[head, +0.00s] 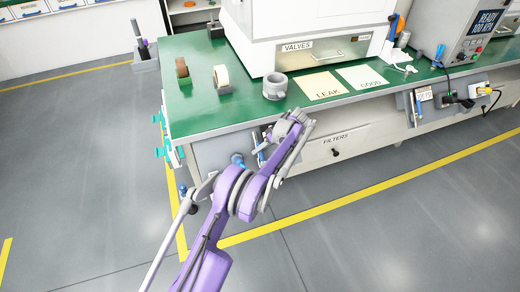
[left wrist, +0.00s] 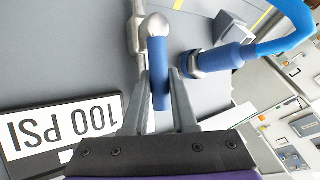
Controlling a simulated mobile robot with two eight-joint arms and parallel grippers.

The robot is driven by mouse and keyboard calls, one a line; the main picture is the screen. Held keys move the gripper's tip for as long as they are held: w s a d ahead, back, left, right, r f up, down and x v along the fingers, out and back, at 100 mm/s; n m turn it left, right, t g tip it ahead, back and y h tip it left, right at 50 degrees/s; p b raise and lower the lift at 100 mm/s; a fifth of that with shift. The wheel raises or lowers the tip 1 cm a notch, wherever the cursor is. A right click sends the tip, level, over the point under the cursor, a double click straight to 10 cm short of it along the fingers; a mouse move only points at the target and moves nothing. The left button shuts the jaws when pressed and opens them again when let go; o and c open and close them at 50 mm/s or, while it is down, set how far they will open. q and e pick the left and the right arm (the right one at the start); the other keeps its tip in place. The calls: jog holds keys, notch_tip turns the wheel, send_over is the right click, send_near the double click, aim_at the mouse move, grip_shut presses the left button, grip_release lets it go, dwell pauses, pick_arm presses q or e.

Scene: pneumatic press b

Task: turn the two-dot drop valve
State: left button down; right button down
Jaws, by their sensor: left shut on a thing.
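A valve with a blue lever handle (left wrist: 160,78) and a silver metal body (left wrist: 140,28) shows in the left wrist view, on the grey front of the bench. The handle lies between the two fingers of my left gripper (left wrist: 160,82), which is shut on it. No dot marks can be made out on the valve. In the head view my purple left arm reaches to the bench front, left of the FILTERS drawer (head: 335,147); its wrist hides most of the valve and the fingertips. My right gripper is in neither view.
A blue hose with a metal fitting (left wrist: 212,60) runs close beside the handle. A 100 PSI label (left wrist: 62,128) is on the panel. The green bench top (head: 200,112) holds a grey ring-shaped part (head: 275,87) and LEAK (head: 321,87) and GOOD (head: 363,77) mats. The floor left of the bench is clear.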

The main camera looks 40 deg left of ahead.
pick_arm(q)
jog(key=c, duration=0.7)
grip_release()
jog(key=p+v, duration=0.1)
jog(key=v, duration=0.9)
jog(key=shift+d+r+p, duration=0.2)
jog(key=shift+r+p, duration=0.15)
jog(key=shift+w, duration=0.1)
